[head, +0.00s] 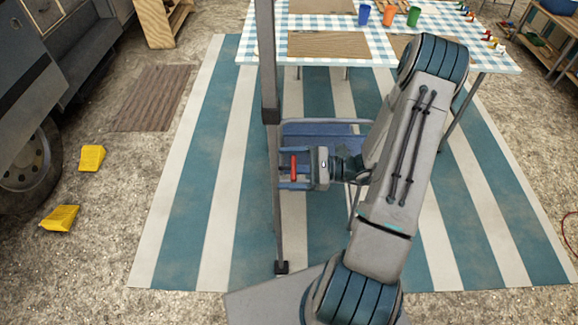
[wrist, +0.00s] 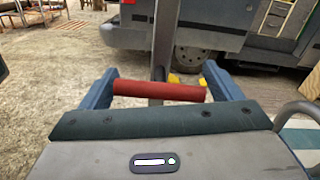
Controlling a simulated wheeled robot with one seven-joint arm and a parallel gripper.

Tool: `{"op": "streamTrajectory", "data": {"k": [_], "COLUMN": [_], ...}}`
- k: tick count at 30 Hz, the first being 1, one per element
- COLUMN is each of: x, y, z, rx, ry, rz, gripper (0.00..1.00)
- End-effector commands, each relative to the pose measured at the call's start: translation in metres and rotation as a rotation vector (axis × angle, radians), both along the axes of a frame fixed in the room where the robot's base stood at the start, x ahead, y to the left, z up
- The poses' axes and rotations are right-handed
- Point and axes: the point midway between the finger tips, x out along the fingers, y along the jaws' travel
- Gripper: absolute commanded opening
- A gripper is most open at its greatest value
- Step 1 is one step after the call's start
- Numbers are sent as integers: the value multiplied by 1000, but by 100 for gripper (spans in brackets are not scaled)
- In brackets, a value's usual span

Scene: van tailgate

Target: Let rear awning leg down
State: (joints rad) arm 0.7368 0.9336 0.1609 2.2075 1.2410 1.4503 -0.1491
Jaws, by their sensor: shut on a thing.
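The awning leg (head: 269,60) is an upright grey pole left of centre in the head view. Its thicker upper part ends at a dark collar (head: 271,116), and a thinner section (head: 278,220) runs down to a dark foot (head: 281,267) near the mat's front edge. I cannot tell whether the foot touches the ground. My gripper (head: 287,171) is beside the thinner section, shut on a red handle (head: 294,167). In the wrist view the red handle (wrist: 160,90) spans between my blue fingers, with the leg (wrist: 165,40) rising behind it.
A striped mat (head: 180,220) covers the ground. A table with a checked cloth (head: 265,40) stands behind the leg, with a blue chair (head: 325,130) in front of it. The van's wheel (head: 25,165) and two yellow chocks (head: 92,158) (head: 60,217) are at left.

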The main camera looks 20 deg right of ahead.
Motion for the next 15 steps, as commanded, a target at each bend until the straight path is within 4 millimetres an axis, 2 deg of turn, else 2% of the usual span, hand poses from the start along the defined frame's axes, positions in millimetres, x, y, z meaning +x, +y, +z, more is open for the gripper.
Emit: {"op": "streamTrajectory", "data": {"k": [3, 4, 5, 15], "x": [0, 0, 0, -1], "y": [-1, -1, 0, -5], "z": [1, 1, 1, 0], "rx": [1, 1, 1, 0], "ry": [5, 5, 4, 1], "rz": [-2, -2, -2, -1], "gripper": [44, 91, 99, 100]}}
